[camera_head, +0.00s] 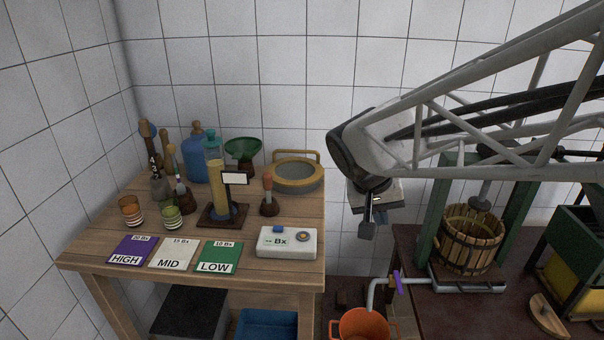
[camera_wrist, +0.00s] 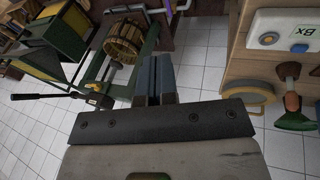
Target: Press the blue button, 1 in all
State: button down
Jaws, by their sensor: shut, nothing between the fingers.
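The blue button (camera_head: 278,229) is on top of a white box (camera_head: 287,251) marked "Bx", at the front right of the wooden table. A round grey-brown knob (camera_head: 302,237) sits beside the button. In the wrist view the white box (camera_wrist: 290,33) is at the upper right, with the blue button (camera_wrist: 268,38) on it. My gripper (camera_head: 367,231) is shut and empty, pointing down in the air to the right of the table, apart from the box. Its fingers (camera_wrist: 155,78) also show in the wrist view, over the floor.
The wooden table (camera_head: 240,278) also holds purple, white and green cards, two striped glasses, a cylinder on a stand (camera_head: 217,185), a green funnel (camera_head: 240,150) and a round sieve (camera_head: 298,175). A basket press (camera_head: 470,240) stands right; an orange bucket (camera_head: 364,325) is below.

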jog(key=w+a+f+t+h, duration=0.2)
jog(key=w+a+f, duration=0.1)
jog(key=w+a, duration=0.95)
jog(key=t+h, duration=0.1)
jog(key=t, duration=0.1)
send_over(276, 226)
notch_tip(276, 226, down, 6)
jog(key=shift+s+r, duration=0.1)
jog(key=shift+r, duration=0.15)
jog(key=shift+f, duration=0.15)
jog(key=shift+f, duration=4.25)
jog(key=shift+d+f, duration=0.1)
jog(key=shift+f, duration=0.85)
jog(key=shift+r, duration=0.9)
